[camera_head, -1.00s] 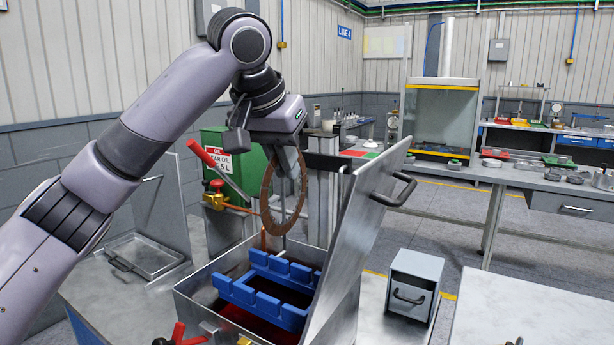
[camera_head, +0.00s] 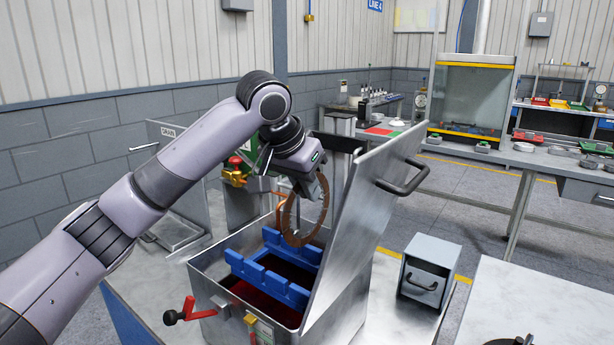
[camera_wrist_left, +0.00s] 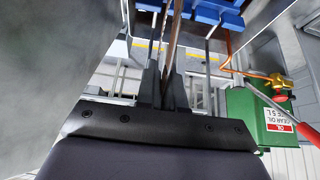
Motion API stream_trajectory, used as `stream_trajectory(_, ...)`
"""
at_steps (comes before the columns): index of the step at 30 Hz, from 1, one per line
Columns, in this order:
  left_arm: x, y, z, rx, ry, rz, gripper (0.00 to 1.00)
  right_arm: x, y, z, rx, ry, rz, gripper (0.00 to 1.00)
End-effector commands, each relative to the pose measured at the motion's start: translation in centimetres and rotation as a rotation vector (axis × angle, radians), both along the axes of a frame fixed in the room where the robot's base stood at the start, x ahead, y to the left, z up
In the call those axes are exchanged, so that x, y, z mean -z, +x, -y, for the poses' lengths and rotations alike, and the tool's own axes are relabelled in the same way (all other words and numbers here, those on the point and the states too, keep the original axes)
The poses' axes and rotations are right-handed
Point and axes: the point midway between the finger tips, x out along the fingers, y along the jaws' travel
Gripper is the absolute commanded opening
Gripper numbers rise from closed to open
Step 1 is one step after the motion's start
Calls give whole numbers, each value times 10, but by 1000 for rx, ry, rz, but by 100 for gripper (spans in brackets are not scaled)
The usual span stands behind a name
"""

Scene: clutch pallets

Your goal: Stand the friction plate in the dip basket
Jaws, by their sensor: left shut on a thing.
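The friction plate (camera_head: 298,239) is a thin brown ring held upright on its edge. My left gripper (camera_head: 303,188) is shut on its upper part. The dip basket (camera_head: 268,282) is a blue notched frame inside an open metal tank (camera_head: 212,280) with dark red liquid. The plate's lower edge is over the back part of the basket; whether it touches a notch I cannot tell. In the left wrist view the plate (camera_wrist_left: 173,40) shows edge-on between the fingers (camera_wrist_left: 165,85), with part of the blue basket (camera_wrist_left: 215,10) beyond. My right gripper is not in view.
The tank's raised lid (camera_head: 362,215) stands close to the right of the plate. A red-handled lever (camera_head: 200,314) sticks out at the tank's front left. A green oil can (camera_wrist_left: 250,115) and brass valve (camera_wrist_left: 280,82) are beside the tank. A grey drawer box (camera_head: 428,272) stands right.

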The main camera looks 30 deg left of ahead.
Motion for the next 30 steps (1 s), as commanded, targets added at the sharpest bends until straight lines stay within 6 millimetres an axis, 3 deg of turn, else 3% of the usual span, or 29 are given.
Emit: stream_trajectory(30, 73, 0, 0, -1, 0, -1, 0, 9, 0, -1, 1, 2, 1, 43)
